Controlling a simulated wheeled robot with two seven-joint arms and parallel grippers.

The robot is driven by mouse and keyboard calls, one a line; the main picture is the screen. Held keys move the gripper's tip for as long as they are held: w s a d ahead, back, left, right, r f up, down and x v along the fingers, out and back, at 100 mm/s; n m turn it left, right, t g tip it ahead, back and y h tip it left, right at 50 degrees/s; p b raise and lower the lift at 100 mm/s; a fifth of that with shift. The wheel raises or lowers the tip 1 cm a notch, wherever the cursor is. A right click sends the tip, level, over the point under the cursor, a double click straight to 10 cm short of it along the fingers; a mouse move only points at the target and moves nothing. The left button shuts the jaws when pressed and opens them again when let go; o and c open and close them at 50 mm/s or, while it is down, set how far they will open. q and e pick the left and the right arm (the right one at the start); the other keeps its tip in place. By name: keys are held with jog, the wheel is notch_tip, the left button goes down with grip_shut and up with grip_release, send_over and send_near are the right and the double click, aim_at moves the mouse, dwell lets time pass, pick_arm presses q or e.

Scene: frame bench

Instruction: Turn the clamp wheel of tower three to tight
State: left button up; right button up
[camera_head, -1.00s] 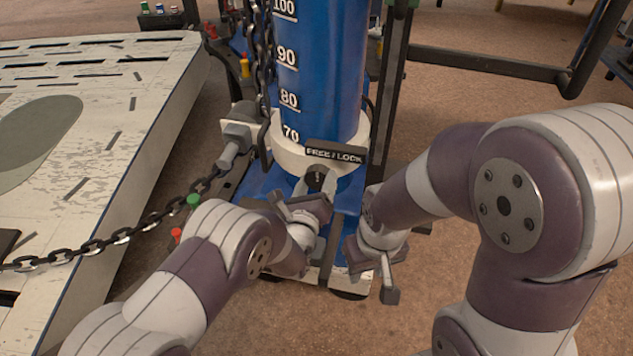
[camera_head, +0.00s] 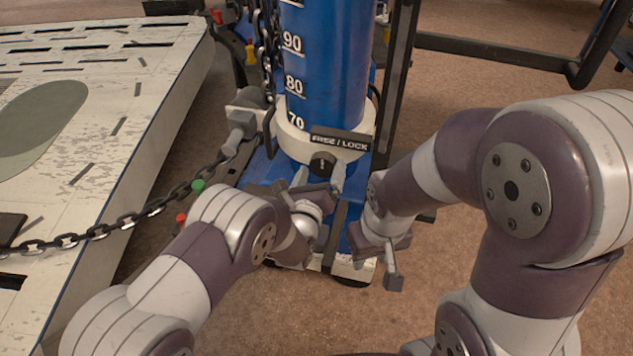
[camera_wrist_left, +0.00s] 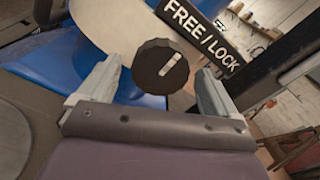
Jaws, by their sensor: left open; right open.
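The clamp wheel is a black ribbed knob (camera_head: 322,163) on the white collar (camera_head: 298,143) of a blue tower (camera_head: 325,60). It also shows in the left wrist view (camera_wrist_left: 160,66), with a pale line slanting up to the right, towards the black FREE / LOCK plate (camera_wrist_left: 200,35). My left gripper (camera_head: 319,178) is open, its fingers on either side of the knob. In the wrist view (camera_wrist_left: 160,80) gaps show between fingers and knob. My right gripper (camera_head: 378,264) is open and empty, lower right of the knob. No tower number is readable.
A black chain (camera_head: 115,226) runs from the left towards the tower base. A pale slotted bench (camera_head: 150,75) fills the left. A dark upright post (camera_head: 395,90) stands right of the tower. Bare floor (camera_head: 470,240) lies at the right.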

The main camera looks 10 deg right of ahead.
pick_arm(q)
jog(key=p+v, duration=0.2)
jog(key=v, duration=1)
jog(key=w+a+r+n+g+y, duration=0.25)
jog(key=a+n+g+y, duration=0.4)
jog(key=a+n, duration=1.1)
jog(key=s+a+r+n+g+y, duration=0.25)
jog(key=s+a+n+g, duration=0.6)
jog(key=s+n, duration=0.7)
notch_tip(320, 180, up, 24)
jog(key=a+n+p, duration=0.1)
jog(key=n+p, duration=0.2)
jog(key=p, duration=2)
jog(key=shift+s+a+f+t+h, duration=0.15)
jog(key=shift+s+a+t+h, duration=0.05)
jog(key=shift+a+t+h, duration=0.1)
